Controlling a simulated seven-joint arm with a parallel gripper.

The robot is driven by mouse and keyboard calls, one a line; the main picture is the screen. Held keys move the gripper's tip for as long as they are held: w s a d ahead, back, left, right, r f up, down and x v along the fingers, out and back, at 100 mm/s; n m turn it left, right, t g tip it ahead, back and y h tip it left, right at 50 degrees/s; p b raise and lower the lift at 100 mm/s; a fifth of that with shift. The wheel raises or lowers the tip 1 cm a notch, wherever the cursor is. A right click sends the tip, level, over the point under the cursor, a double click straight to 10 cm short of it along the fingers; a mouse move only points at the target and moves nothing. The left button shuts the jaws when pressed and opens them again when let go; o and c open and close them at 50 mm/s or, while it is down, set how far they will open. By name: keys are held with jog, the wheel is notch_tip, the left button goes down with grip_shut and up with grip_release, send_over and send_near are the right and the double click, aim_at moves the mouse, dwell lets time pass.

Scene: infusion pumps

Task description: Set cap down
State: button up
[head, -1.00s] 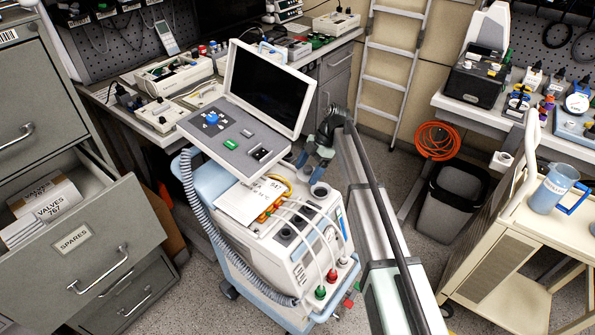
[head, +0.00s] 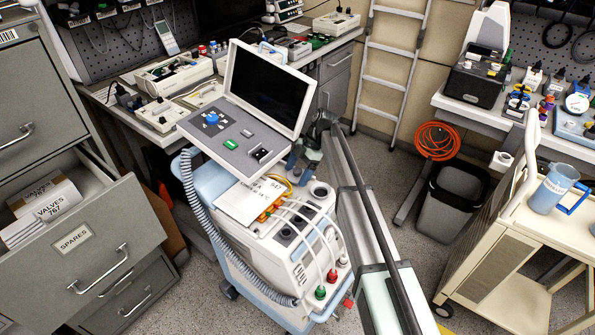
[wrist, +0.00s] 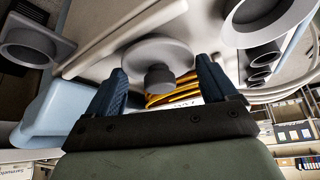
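A grey round cap (wrist: 150,52) with a short knob in its middle shows in the wrist view, knob towards me. It appears to lie on the pale top of the pump cart (head: 322,232). My gripper (wrist: 160,68) has its two blue fingers spread wide, one on each side of the knob with clear gaps. I see no finger gripping the knob. In the head view my gripper (head: 297,157) is small, behind the cart top near the tilted screen. I cannot make out the cap in the head view; the finger contact with the disc's rim is unclear.
An open grey cup-shaped port (wrist: 268,20) stands right of the cap in the wrist view. Yellow tubing (wrist: 175,97) runs just beyond the fingers. The tilted screen console (head: 265,92) is close to my gripper.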

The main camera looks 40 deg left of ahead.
jog(key=shift+o, duration=1.1)
jog(key=shift+r, duration=0.1)
jog(key=v, duration=1.2)
